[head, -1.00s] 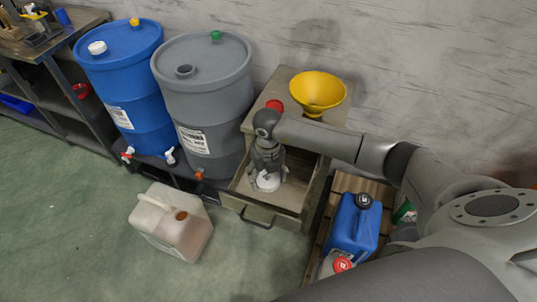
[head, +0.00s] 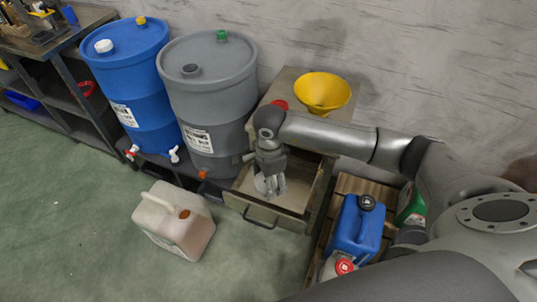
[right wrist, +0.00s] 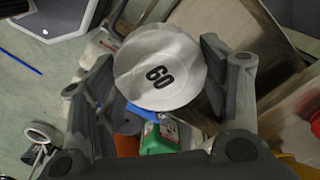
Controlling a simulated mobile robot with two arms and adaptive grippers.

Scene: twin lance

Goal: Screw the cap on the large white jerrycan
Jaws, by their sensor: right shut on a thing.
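The large white jerrycan (head: 165,237) stands on the green floor at the lower left of the head view. Its mouth (head: 184,213) is uncovered and looks brown. My right gripper (head: 270,188) points down into the open drawer (head: 233,200), right of the jerrycan and apart from it. It is shut on a round white cap, mostly hidden by the fingers in the head view. In the right wrist view the cap (right wrist: 160,68), marked "60", sits between the fingers of the right gripper (right wrist: 168,80). My left gripper is not in view.
A grey barrel (head: 205,95) and a blue barrel (head: 130,70) stand behind the jerrycan. A yellow funnel (head: 322,92) is on the drawer cabinet. A blue canister (head: 353,232) stands on a pallet at right. The floor left of the jerrycan is free.

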